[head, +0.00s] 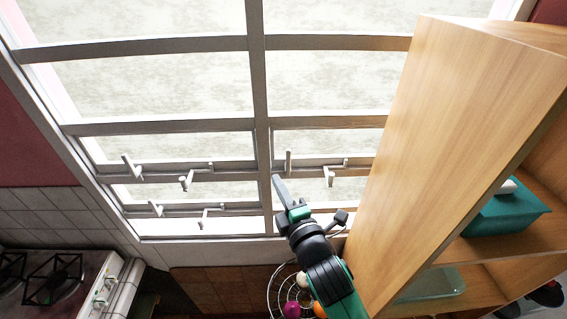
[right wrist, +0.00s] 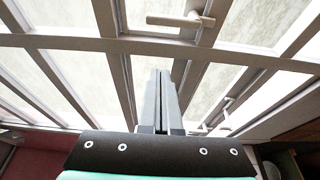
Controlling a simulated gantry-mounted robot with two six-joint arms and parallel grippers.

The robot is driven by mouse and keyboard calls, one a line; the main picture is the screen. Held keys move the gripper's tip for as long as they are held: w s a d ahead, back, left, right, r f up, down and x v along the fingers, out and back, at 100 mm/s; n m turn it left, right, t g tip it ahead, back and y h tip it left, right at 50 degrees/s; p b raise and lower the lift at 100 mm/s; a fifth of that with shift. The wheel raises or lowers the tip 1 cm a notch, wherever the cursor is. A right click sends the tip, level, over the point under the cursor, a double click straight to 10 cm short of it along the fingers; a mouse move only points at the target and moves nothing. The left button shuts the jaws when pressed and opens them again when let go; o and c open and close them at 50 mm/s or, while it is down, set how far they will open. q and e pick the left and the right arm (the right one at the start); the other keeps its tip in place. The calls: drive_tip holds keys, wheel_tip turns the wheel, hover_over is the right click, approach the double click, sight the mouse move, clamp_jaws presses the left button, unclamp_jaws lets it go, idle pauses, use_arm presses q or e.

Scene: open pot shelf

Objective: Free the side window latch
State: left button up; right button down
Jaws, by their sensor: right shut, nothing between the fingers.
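A white-framed window (head: 258,90) fills the back, with several pale latch handles on its lower bars. On the right pane, one latch handle (head: 288,161) stands upright and another handle (head: 329,177) hangs downward. On the left pane are more handles, such as this one (head: 130,165). I cannot tell which is the side window latch. My right gripper (head: 277,180) is shut and empty, appearing just below the upright handle near the central post. In the right wrist view its closed fingers (right wrist: 161,72) point at the frame, with a latch (right wrist: 190,20) above them. My left gripper is not in view.
A tall wooden shelf (head: 440,110) stands close on the right, holding a teal box (head: 505,212) and a glass dish (head: 432,284). A wire basket (head: 271,293) with round produce sits below my right arm. A stove (head: 50,285) is at lower left.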

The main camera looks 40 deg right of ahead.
sight(288, 164)
drive_tip(key=x, duration=0.7)
drive_tip(key=shift+w+d+r, duration=0.1)
drive_tip(key=shift+w, duration=0.2)
use_arm(q)
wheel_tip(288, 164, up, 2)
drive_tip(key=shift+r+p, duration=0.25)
drive_tip(key=shift+p, duration=0.95)
use_arm(e)
drive_tip(key=s+d, duration=0.2)
drive_tip(key=d, duration=0.1)
drive_tip(key=shift+s, duration=0.15)
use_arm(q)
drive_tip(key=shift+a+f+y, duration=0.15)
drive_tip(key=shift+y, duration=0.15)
use_arm(e)
drive_tip(key=shift+d, duration=0.2)
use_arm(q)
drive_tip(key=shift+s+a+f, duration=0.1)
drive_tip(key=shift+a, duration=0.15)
use_arm(e)
drive_tip(key=shift+s+m, duration=0.1)
drive_tip(key=shift+m, duration=0.3)
